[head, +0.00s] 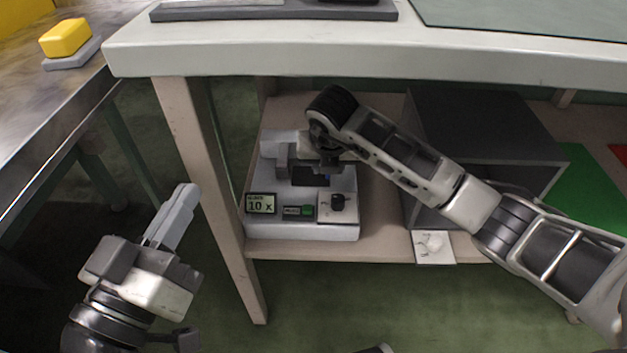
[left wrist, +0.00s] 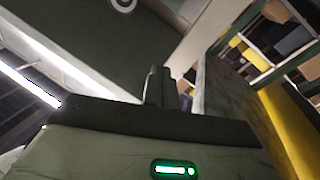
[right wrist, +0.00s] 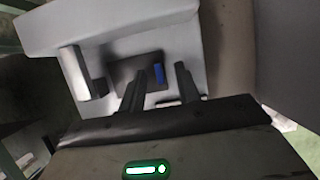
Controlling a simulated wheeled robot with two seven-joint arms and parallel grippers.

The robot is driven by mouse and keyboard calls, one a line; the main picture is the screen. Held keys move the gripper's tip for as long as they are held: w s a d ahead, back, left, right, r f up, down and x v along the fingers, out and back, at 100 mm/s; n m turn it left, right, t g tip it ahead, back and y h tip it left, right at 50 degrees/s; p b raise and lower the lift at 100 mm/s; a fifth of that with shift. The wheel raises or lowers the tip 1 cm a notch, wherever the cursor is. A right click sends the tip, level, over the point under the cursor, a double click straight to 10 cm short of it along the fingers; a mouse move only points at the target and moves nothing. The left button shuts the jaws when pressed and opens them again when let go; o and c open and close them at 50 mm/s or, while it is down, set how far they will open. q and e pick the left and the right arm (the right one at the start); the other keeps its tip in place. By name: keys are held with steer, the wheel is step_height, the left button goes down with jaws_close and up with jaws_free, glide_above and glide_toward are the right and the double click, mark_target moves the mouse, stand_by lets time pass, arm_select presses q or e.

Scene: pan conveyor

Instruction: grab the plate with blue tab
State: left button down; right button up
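A dark plate (head: 305,177) with a blue tab (head: 327,180) lies in the white machine (head: 345,231) on the shelf under the bench. In the right wrist view the plate (right wrist: 125,72) and its blue tab (right wrist: 158,73) show more clearly. My right gripper (head: 325,170) reaches down over the machine. In the right wrist view its two fingers (right wrist: 160,70) are apart, with the blue tab between their tips in the picture; I cannot tell whether they touch it. My left gripper (head: 182,205) is away to the left, its fingers together and empty.
The bench top (head: 450,60) overhangs the shelf, and a bench leg (head: 220,200) stands to the left.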

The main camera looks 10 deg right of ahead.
steer(key=shift+w+f, duration=0.1)
steer(key=shift+f, duration=0.15)
jaws_close()
steer(key=shift+r, duration=0.15)
